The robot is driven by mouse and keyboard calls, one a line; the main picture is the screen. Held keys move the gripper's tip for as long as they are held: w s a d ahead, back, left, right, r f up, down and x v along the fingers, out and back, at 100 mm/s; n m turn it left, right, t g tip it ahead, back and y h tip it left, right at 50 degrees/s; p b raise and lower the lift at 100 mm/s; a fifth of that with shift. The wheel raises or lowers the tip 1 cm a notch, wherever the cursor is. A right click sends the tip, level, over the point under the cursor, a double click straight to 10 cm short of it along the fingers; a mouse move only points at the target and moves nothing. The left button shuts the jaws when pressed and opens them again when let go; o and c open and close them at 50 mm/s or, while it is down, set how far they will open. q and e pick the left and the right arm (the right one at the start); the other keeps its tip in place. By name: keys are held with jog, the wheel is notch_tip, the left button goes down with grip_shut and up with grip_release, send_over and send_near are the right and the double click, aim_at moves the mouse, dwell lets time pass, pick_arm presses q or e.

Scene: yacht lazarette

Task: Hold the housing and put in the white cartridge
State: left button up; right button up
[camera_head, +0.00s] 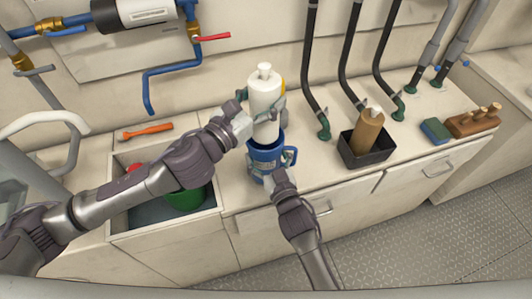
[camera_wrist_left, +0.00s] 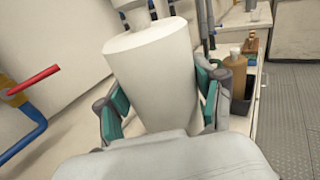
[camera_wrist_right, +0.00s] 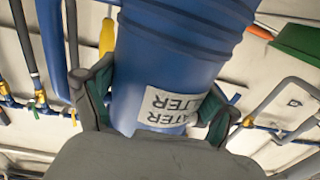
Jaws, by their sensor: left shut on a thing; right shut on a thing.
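The white cartridge (camera_head: 264,92) stands upright over the blue housing (camera_head: 266,160). Its lower end meets or enters the housing's open top; how deep it sits cannot be told. My left gripper (camera_head: 264,112) is shut on the cartridge's side, and its teal pads flank the white body in the left wrist view (camera_wrist_left: 155,80). My right gripper (camera_head: 276,178) is shut on the housing from the front, low on its wall. In the right wrist view the housing (camera_wrist_right: 165,60) sits between the pads, with an upside-down label. The housing's inside is hidden.
A black bin (camera_head: 364,154) holding a brown cartridge (camera_head: 367,130) stands right of the housing. Black hoses (camera_head: 313,60) rise behind. A sink (camera_head: 215,210) with a green item (camera_head: 186,200) lies left. An orange tool (camera_head: 147,131) lies behind the sink.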

aim_at(256, 130)
pick_arm(q)
jog(key=shift+f, duration=3.7)
jog(key=o, duration=1.3)
jog(key=shift+c, duration=0.2)
jog(key=shift+s, duration=0.15)
jog(key=v, duration=1.2)
pick_arm(e)
jog(key=o, duration=1.1)
jog(key=shift+o, duration=0.2)
